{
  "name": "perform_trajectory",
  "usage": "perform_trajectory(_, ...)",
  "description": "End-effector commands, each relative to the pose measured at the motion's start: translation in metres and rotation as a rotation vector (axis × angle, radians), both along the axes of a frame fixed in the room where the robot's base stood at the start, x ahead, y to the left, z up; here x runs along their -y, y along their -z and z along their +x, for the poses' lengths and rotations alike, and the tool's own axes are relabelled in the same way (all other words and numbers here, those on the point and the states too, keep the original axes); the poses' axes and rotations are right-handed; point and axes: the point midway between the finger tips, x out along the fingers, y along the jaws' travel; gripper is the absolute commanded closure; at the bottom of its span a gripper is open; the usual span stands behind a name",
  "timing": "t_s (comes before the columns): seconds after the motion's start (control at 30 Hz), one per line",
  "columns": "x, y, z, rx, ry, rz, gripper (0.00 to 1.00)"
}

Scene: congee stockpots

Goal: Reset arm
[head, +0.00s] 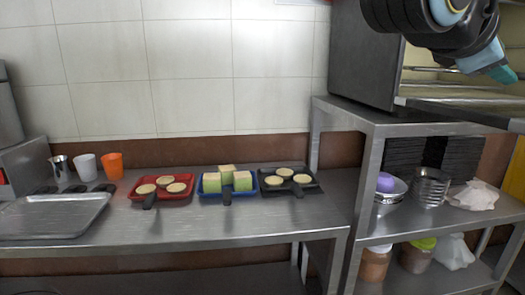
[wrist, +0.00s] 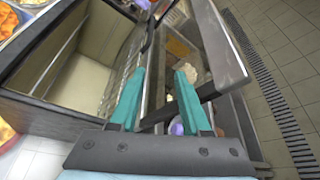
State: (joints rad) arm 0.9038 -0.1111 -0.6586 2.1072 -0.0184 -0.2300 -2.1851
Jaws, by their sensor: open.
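My arm (head: 455,25) reaches in at the upper right of the head view, in front of the dark oven-like cabinet (head: 365,60). The teal fingers of my gripper (head: 487,62) point down and to the right there. In the wrist view my gripper (wrist: 158,95) is open, with its two teal fingers apart. No held object shows between the fingers. Beyond them are the cabinet's open interior (wrist: 90,50) and a glass-paned door or panel (wrist: 215,40).
On the steel counter (head: 190,230) are a red tray (head: 178,202), a blue tray (head: 212,195), a black tray (head: 310,188), cups (head: 85,167) and a metal tray (head: 50,217). The steel shelf rack (head: 385,130) at right holds metal bowls (head: 430,187) and containers (head: 375,265).

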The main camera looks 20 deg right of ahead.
Motion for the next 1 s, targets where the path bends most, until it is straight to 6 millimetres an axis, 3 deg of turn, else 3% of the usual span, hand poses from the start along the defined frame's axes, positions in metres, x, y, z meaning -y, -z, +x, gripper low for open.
perform_trajectory(0.27, -0.004, 0.016, 0.033, 0.070, -0.039, 0.049, 0.53)
perform_trajectory(0.57, -0.019, 0.047, 0.094, 0.200, -0.100, 0.152, 0.53)
perform_trajectory(0.77, -0.048, 0.083, 0.161, 0.334, -0.154, 0.292, 0.53)
perform_trajectory(0.87, -0.076, 0.109, 0.206, 0.420, -0.180, 0.404, 0.53)
perform_trajectory(1.0, -0.134, 0.153, 0.271, 0.536, -0.187, 0.605, 0.53)
